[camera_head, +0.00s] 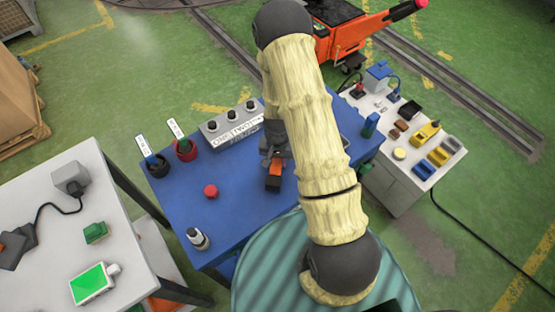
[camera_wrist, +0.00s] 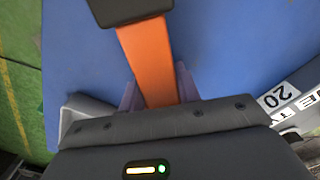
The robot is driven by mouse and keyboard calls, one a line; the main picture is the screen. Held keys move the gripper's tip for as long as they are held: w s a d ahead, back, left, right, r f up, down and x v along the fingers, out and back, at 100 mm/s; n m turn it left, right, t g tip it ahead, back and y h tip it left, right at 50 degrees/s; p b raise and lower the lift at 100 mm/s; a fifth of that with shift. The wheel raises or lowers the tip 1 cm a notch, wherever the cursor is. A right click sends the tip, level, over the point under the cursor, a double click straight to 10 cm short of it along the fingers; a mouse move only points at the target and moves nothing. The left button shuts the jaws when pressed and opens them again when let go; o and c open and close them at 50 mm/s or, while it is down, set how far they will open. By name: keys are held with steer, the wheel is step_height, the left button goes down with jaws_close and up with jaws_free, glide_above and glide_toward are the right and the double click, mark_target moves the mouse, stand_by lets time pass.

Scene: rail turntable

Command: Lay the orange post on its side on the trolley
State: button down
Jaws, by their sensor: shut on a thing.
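The orange post (camera_head: 275,169) is in my gripper (camera_head: 275,157), over the blue top (camera_head: 235,192) of the stand in the middle, which appears to be the trolley. In the wrist view the post (camera_wrist: 152,60) runs up the picture from between the pale fingers of my gripper (camera_wrist: 158,92) to a dark block-like end (camera_wrist: 130,8). The fingers are shut on it, one on each side. The head view shows the post short, with a dark lower end. I cannot tell whether it touches the blue top. My arm hides part of the stand's right side.
On the blue top are a red knob (camera_head: 211,191), a small bottle (camera_head: 198,239), two cups with tags (camera_head: 185,149) and a grey box with knobs (camera_head: 232,124). A white bench (camera_head: 45,190) stands left, a cluttered white cabinet (camera_head: 400,165) right.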

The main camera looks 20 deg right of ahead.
steer(key=c, duration=0.9)
jaws_free()
step_height(320, 180, up, 17)
steer(key=shift+r+b, duration=0.2)
steer(key=shift+b, duration=0.65)
steer(key=s+r+n+t, duration=0.1)
steer(key=s+r, duration=0.1)
steer(key=s, duration=0.1)
steer(key=s+a+r+n, duration=0.1)
steer(key=s+r+n, duration=0.1)
steer(key=s+r, duration=0.1)
steer(key=s+r+n+t, duration=0.1)
steer(key=s+r+n, duration=0.1)
steer(key=s, duration=0.3)
steer(key=shift+a+r+t, duration=0.3)
steer(key=shift+r, duration=0.25)
